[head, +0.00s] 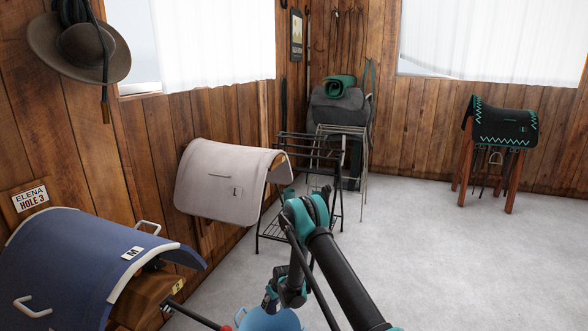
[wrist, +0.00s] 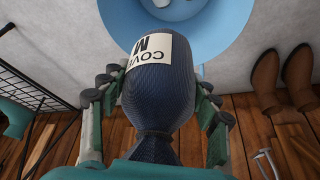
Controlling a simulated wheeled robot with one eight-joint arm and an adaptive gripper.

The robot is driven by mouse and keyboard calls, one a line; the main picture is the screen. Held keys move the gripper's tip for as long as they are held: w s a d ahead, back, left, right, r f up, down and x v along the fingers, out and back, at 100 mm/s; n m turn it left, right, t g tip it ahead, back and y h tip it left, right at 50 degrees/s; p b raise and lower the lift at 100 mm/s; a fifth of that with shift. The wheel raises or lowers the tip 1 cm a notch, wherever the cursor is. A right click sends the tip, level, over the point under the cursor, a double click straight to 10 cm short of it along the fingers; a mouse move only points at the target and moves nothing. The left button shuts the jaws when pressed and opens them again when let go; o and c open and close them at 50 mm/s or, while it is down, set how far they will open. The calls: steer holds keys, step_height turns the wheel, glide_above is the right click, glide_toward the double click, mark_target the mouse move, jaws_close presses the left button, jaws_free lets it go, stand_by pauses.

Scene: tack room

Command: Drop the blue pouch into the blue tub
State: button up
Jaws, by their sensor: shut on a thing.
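The blue pouch (wrist: 155,95) is dark, ribbed and gathered at a tied neck, with a cream label reading "COVE" and "M". My gripper (wrist: 157,85) is shut on it, with grey and green fingers on both sides. The light blue tub (wrist: 228,28) shows at the top of the wrist view, partly behind the pouch; something pale shows inside it. In the head view the tub (head: 268,320) is cut off at the bottom edge, under my gripper (head: 284,292). The pouch is not clearly visible there. The gap between pouch and tub cannot be judged.
A black wire rack (head: 300,190) stands behind my arm, near a cream saddle pad (head: 225,180) on the wall. A navy pad (head: 85,265) is at the lower left. Brown boots (wrist: 265,80) stand right of the tub in the wrist view.

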steer(key=shift+f, duration=2.3)
steer(key=o, duration=1.3)
steer(key=shift+o, duration=0.2)
step_height(320, 180, up, 10)
